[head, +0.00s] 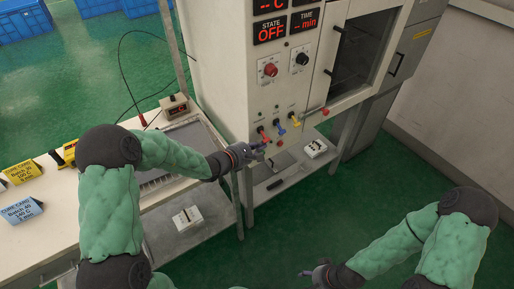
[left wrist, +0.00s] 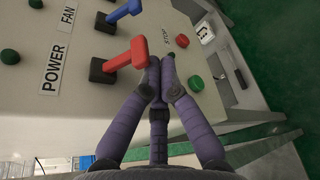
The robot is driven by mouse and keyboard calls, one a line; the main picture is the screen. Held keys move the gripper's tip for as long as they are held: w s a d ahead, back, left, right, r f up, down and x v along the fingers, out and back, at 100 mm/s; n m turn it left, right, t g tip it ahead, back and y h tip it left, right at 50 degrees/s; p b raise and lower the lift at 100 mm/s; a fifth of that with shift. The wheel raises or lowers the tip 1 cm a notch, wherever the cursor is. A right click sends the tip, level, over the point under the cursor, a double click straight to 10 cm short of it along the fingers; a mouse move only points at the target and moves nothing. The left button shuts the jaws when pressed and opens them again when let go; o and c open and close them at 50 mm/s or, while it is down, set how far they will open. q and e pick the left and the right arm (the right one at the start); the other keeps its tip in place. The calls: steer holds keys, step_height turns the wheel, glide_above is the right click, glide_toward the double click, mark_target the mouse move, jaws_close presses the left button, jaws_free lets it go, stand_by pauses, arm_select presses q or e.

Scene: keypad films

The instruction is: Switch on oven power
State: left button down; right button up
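The oven (head: 225,70) stands in the middle of the head view, and its display reads STATE OFF (head: 271,29). Low on its front are a red lever (head: 262,131), a blue lever (head: 279,127) and a yellow lever. In the left wrist view the red lever (left wrist: 126,56) is beside the POWER label (left wrist: 56,67), and the blue lever (left wrist: 125,11) is by FAN. My left gripper (head: 262,146) is at the levers. Its fingertips (left wrist: 161,65) are together just beside the red handle's end; contact is unclear. My right gripper (head: 308,273) is low, away from the oven; its opening is unclear.
A red button (left wrist: 182,41) by a STOP label and a green button (left wrist: 195,83) are close to the left fingertips. A red dial (head: 270,69) and a black dial (head: 302,59) are above the levers. A worktable (head: 60,235) with cards stands left.

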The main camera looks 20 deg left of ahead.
mark_target(264, 141)
arm_select(q)
steer(key=shift+r, duration=0.1)
steer(key=shift+s+d+r+n+p, duration=0.1)
steer(key=shift+n+p, duration=0.2)
steer(key=shift+p, duration=0.35)
steer(key=r+n+g+h+p, duration=0.1)
steer(key=n+p, duration=0.1)
steer(key=p, duration=0.2)
steer(key=d+r+n+h+p, duration=0.1)
steer(key=n+p, duration=0.1)
steer(key=p, duration=0.3)
steer(key=s+r+n+g+h+p, duration=0.1)
steer(key=r+n+p, duration=0.1)
steer(key=n+p, duration=0.1)
steer(key=shift+d+g+p, duration=0.15)
steer(key=shift+g+p, duration=0.15)
steer(key=shift+p, duration=0.4)
steer(key=shift+f, duration=0.25)
steer(key=shift+r, duration=0.1)
